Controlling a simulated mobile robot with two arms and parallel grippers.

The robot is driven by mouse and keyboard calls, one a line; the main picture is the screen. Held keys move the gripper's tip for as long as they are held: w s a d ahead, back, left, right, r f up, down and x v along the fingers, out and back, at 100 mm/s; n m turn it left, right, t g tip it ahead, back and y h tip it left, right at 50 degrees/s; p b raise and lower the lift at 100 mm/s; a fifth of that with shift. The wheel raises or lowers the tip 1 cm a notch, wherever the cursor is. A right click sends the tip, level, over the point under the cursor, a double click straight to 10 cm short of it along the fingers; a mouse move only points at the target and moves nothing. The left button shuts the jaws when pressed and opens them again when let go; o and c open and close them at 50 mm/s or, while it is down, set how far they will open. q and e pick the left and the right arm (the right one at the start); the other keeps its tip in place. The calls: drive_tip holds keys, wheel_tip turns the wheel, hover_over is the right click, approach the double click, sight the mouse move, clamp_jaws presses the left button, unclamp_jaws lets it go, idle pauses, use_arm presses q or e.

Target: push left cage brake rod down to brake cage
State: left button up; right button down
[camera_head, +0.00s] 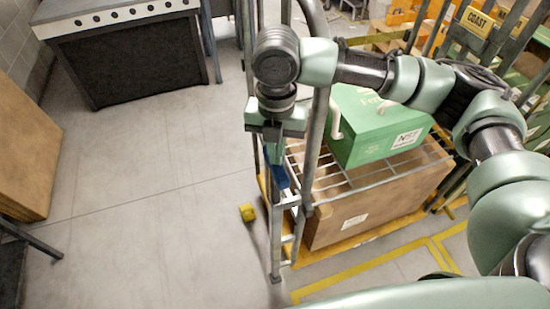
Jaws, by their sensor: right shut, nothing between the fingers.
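The cage (316,130) is a grey metal frame standing right of centre, with a wire shelf. A blue part (281,179) shows at its left upright, just below my right gripper. It may be the brake rod's grip, but I cannot tell. My right gripper (274,160) comes in from the right, pointing down beside the upright. It is shut and empty. Whether its fingertips touch the blue part is unclear. A small yellow block (247,213) shows low by the cage's left side. My left gripper is out of view.
A green case (378,127) lies on the wire shelf above a brown carton (380,205). A dark cabinet (135,62) stands at the top left, and a brown board (25,140) at the left edge. The grey floor left of the cage is clear. Yellow lines mark the floor in front.

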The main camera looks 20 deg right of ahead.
sight(277, 172)
drive_tip(key=shift+f+b, duration=0.5)
drive_tip(key=shift+f, duration=1.75)
drive_tip(key=shift+s+f, duration=0.3)
drive_tip(key=shift+f, duration=0.4)
drive_tip(key=r+p, duration=0.7)
drive_tip(key=p, duration=0.1)
drive_tip(key=shift+w+r, duration=0.15)
drive_tip(key=shift+w, duration=0.15)
